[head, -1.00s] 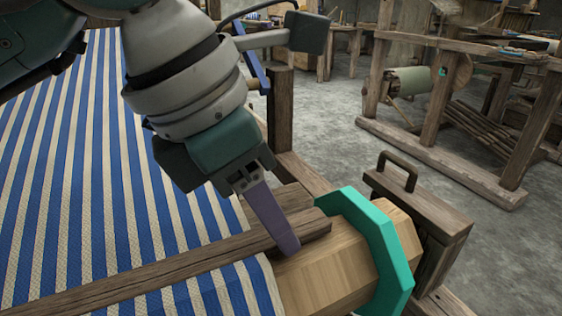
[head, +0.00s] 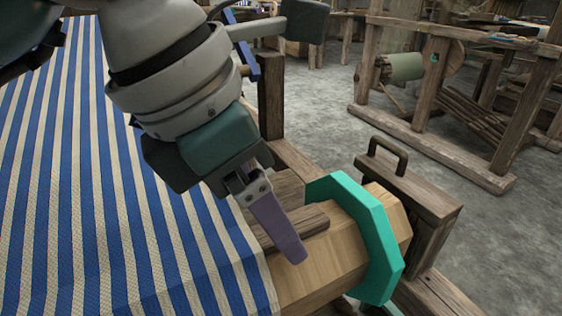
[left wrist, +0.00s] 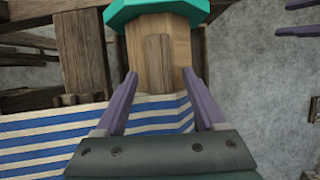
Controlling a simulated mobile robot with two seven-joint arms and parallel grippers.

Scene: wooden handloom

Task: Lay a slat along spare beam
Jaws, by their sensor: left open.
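The spare beam (head: 325,255) is a pale faceted wooden roller with a teal flange (head: 375,240) near its end. A short dark length of slat (head: 300,227) lies along the top of the beam. Its rounded end also shows in the left wrist view (left wrist: 158,55); the rest is hidden where the striped cloth (head: 90,190) begins. My left gripper (head: 278,228) is over the beam beside the slat, its near finger in front of it. In the left wrist view, its open fingers (left wrist: 159,75) stand either side of the slat. Two separated purple fingers of my right gripper (left wrist: 299,17) show at upper right.
A dark wooden post (head: 271,95) stands behind the beam. A handled wooden block (head: 415,190) stands right of the flange. Another frame with a green roll (head: 403,68) is farther back. Grey floor (head: 470,250) is clear at the right.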

